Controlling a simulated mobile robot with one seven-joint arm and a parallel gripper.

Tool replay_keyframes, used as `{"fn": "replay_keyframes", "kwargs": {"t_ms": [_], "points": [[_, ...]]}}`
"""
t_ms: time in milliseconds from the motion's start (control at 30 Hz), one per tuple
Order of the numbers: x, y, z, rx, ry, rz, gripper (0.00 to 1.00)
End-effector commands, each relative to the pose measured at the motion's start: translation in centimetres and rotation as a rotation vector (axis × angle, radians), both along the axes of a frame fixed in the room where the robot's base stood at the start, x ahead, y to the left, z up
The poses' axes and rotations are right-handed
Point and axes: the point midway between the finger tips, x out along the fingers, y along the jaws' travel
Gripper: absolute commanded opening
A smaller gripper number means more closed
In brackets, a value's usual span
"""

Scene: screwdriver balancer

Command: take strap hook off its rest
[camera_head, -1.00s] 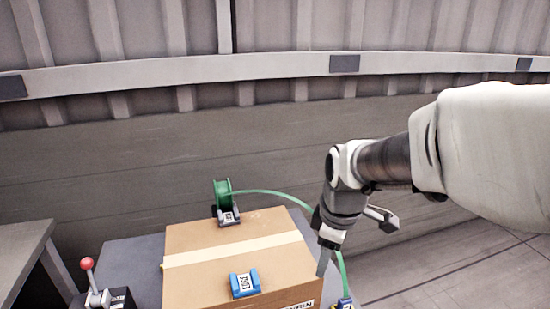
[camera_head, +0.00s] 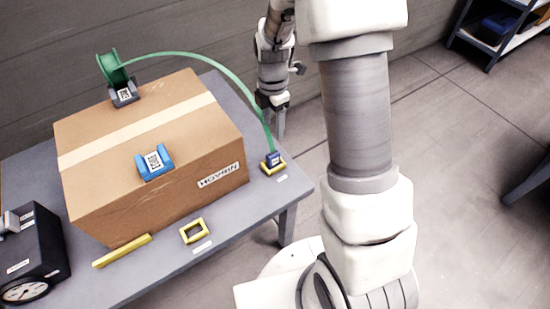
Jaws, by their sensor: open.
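The strap hook (camera_head: 273,158) is a small dark blue piece at the end of the green strap (camera_head: 213,63). It sits on a yellow rest (camera_head: 274,167) at the right corner of the table. My gripper (camera_head: 280,122) points down above and slightly right of the hook, behind it in the picture. It is open and appears empty, with a gap between it and the hook. The strap runs in an arc from a green reel (camera_head: 112,68) on the far side of the cardboard box (camera_head: 100,185).
The box stands on a grey table (camera_head: 215,262) with a blue labelled holder (camera_head: 155,162) on top. A yellow frame (camera_head: 194,231) and yellow bar (camera_head: 122,250) lie in front. A black box with a dial (camera_head: 35,255) is at left. A shelf (camera_head: 500,30) stands far right.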

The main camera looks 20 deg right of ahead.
Motion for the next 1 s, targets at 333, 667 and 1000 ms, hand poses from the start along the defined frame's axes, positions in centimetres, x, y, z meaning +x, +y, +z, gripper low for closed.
{"fn": "replay_keyframes", "kwargs": {"t_ms": [333, 667, 1000], "points": [[-0.1, 0.0, -7.7, -0.001, 0.003, -0.002, 0.62], [-0.1, 0.1, -10.4, 0.0, 0.0, -0.003, 0.62], [-0.3, 0.1, -14.5, 0.0, 0.0, -0.002, 0.62]]}}
